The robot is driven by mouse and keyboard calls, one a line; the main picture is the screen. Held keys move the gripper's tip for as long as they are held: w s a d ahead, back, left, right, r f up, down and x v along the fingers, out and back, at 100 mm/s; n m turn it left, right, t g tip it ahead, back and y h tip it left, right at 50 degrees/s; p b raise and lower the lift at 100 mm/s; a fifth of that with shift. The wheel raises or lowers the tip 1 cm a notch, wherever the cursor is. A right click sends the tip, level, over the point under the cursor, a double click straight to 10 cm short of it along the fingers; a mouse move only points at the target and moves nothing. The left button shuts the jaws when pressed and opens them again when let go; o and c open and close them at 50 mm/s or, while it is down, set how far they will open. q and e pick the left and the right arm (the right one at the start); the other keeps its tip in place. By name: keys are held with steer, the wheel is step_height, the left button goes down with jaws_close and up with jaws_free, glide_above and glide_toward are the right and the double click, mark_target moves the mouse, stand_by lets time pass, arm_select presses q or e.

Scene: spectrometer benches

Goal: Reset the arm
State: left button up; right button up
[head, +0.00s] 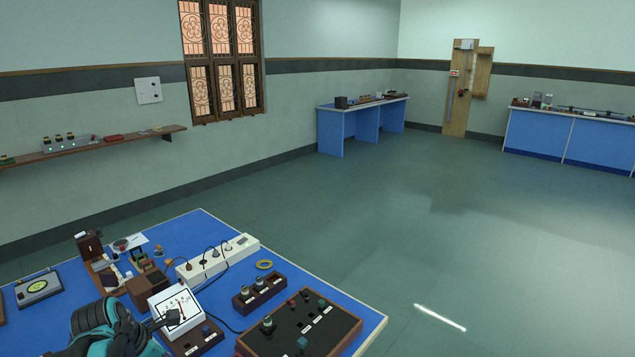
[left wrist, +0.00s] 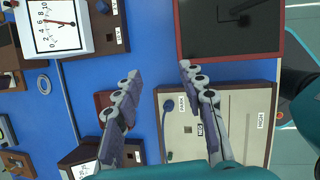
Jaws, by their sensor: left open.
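My left gripper (left wrist: 157,78) is open, with its two fingers spread apart over the blue bench top in the left wrist view. Nothing is between the fingertips. A beige box (left wrist: 245,125) with labels and a dark panel with a red-brown frame (left wrist: 230,35) lie at the right finger's side. A white dial meter (left wrist: 55,28) is at the upper left. In the head view my left arm comes in at the bottom left, dark and teal, beside a white meter (head: 177,308); its fingertips are hard to make out there. My right gripper is in neither view.
The blue bench (head: 330,300) is crowded with a white power strip (head: 218,258), a dark terminal box (head: 300,325), a yellow ring (head: 264,264) and cables. Open floor (head: 480,260) lies to the right. Other blue benches (head: 340,130) stand by the far walls.

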arm_select(q)
steer(key=s+d+f+m+t, duration=0.1)
steer(key=s+d+m, duration=0.5)
steer(key=m, duration=0.8)
steer(key=s+d+f+m+t+y, duration=0.1)
steer(key=s+d+m, duration=0.5)
steer(key=m, duration=0.8)
steer(key=shift+s+d+m+t, duration=0.35)
steer(key=shift+d+m+t, duration=0.05)
steer(key=shift+d, duration=0.85)
